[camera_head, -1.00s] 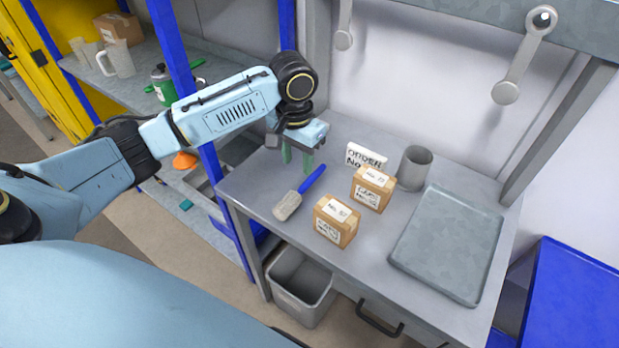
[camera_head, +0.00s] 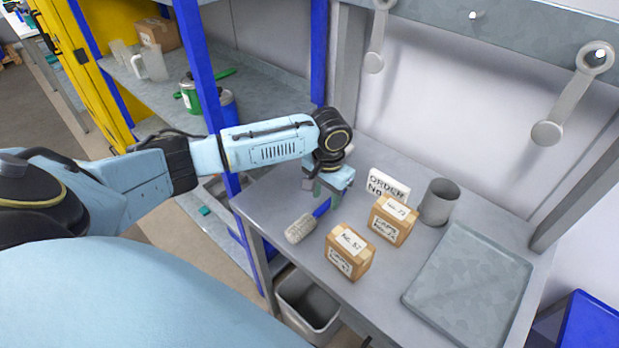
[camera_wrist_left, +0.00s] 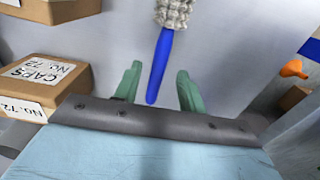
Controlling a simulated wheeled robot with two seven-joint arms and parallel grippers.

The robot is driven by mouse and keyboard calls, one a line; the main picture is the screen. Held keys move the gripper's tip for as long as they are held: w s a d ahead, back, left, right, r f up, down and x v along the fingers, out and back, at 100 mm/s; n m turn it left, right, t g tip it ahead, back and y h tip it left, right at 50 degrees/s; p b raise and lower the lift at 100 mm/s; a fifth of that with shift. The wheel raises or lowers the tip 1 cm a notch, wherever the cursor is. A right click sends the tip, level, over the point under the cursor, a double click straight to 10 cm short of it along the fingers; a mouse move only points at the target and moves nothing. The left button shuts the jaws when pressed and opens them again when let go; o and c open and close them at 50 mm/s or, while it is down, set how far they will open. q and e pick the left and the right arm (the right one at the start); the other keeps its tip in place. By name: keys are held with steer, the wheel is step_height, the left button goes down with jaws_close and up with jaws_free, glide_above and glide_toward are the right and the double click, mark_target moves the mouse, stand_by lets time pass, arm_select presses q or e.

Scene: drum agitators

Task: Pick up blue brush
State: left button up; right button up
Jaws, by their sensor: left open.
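The blue brush lies on the grey table; its pale bristle head (camera_head: 300,228) and part of its blue handle (camera_head: 322,208) show in the head view. The rest of the handle is hidden behind my left gripper (camera_head: 326,193). In the left wrist view the blue handle (camera_wrist_left: 160,65) points down between the two green fingers of my left gripper (camera_wrist_left: 156,88), with its end near the gripper body. The fingers are open, one on each side of the handle, with gaps on both sides. I cannot tell their exact height above the table. My right gripper is not in view.
Two cardboard boxes (camera_head: 348,252) (camera_head: 392,220) stand right of the brush. Behind them are an order sign (camera_head: 388,186) and a grey cup (camera_head: 438,201). A grey tray (camera_head: 470,288) lies at the right. A blue post (camera_head: 196,70) stands left of the table.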

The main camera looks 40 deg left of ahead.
mark_target(326, 204)
arm_select(q)
step_height(326, 204, down, 3)
steer(key=shift+w+f, duration=0.1)
steer(key=shift+f, duration=0.1)
jaws_close()
steer(key=shift+r, duration=0.15)
